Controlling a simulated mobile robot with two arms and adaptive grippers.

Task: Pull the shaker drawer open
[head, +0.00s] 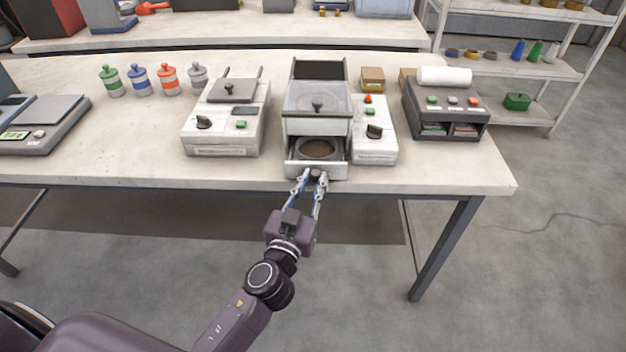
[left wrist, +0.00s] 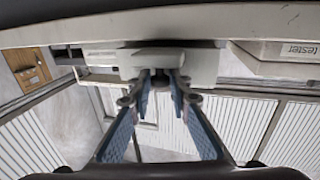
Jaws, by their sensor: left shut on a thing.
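The shaker (head: 317,105) is a white machine with a clear cover near the front edge of the bench. Its drawer (head: 301,168) sticks out at the front, partly open, with a round dark-bottomed sieve or dish (head: 317,148) visible inside. My right gripper is not in view.
A white press-like machine (head: 225,118) stands left of the shaker. A control box (head: 374,140) sits close on its right, then a dark unit with a paper roll (head: 445,104). Several coloured bottles and a scale (head: 45,120) are farther left. The floor before the bench is free.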

